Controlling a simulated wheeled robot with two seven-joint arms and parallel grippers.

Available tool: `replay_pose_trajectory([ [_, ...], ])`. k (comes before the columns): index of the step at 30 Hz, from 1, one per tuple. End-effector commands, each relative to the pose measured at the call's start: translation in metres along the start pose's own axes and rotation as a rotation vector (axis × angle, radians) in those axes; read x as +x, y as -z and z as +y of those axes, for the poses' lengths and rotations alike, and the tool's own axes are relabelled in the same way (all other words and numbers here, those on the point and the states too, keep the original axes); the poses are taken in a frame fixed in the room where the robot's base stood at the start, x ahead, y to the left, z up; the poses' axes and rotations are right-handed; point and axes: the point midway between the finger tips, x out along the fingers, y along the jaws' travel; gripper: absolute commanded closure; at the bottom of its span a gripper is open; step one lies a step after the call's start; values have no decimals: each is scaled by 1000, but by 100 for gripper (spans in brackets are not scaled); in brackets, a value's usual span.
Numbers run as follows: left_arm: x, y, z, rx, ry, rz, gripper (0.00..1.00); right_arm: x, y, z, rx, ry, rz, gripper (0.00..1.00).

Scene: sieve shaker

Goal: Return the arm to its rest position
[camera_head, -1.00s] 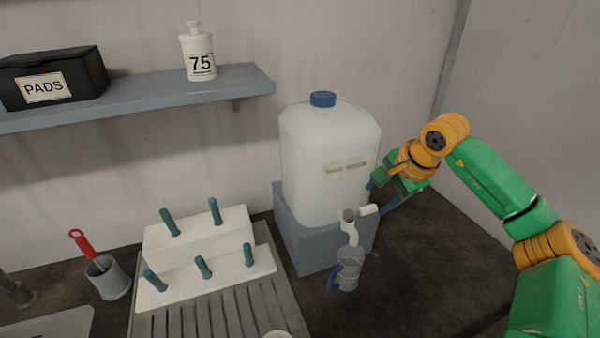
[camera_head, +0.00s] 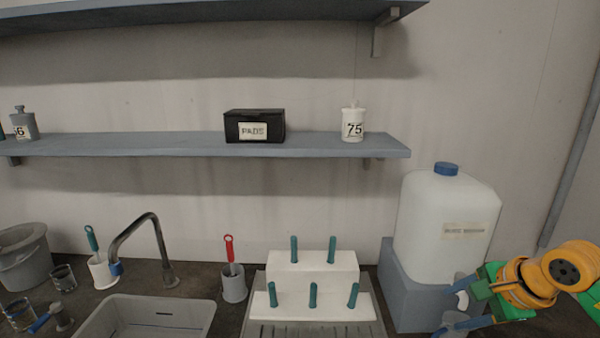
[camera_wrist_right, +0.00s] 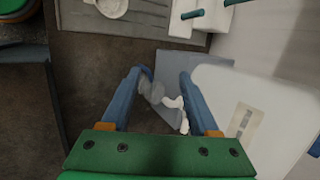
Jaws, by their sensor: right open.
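My right gripper (camera_head: 440,312) is at the right in the head view, its blue fingers apart beside the carboy's tap. The white carboy (camera_head: 440,220) with a blue cap stands on a blue-grey block (camera_head: 405,300). My left gripper is not in view.
A white stepped rack (camera_head: 310,270) with teal pegs stands left of the carboy. Further left are a grey cup with a red-handled tool (camera_head: 233,285), a sink (camera_head: 150,318) and a faucet (camera_head: 150,225). A shelf (camera_head: 200,145) runs above. The right wall is close.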

Motion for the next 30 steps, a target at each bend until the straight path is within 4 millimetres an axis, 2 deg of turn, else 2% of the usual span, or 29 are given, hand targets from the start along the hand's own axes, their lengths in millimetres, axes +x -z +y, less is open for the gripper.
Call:
replay_pose_trajectory([
  [5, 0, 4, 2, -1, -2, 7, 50, 20, -53, -5, 38, 46, -185, 39],
  [8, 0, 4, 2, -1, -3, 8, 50, 28, -95, -8, 94, 74, -342, 39],
  [11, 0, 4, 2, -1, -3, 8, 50, 30, -148, -9, 201, 96, -553, 39],
  [14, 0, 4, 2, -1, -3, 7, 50, 18, -211, -11, 426, 96, -859, 39],
  [15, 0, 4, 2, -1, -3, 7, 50, 5, -238, -16, 598, 81, -1034, 39],
  [16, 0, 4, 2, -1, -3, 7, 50, -7, -252, -21, 762, 63, -1171, 39],
  [17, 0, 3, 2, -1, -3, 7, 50, -19, -258, -28, 960, 38, -1305, 39],
  [18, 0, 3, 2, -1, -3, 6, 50, -29, -253, -39, 1273, -3, -1465, 39],
  [20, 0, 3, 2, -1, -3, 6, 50, -22, -218, -47, 1827, -67, -1632, 39],
  [21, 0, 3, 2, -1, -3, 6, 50, -2, -186, -38, 2227, -98, -1671, 39],
  [22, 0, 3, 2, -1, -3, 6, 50, 17, -163, -24, 2506, -105, -1660, 39],
  [23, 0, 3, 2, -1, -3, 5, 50, 35, -146, -6, -2660, 100, 1574, 39],
  [24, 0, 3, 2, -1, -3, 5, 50, 56, -129, 20, -2572, 75, 1320, 39],
  [26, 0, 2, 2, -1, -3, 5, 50, 80, -113, 61, -2447, 31, 1021, 39],
  [27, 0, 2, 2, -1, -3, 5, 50, 92, -107, 88, -2371, 1, 863, 39],
  [30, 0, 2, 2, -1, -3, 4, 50, 111, -102, 150, -2201, -72, 544, 39],
])
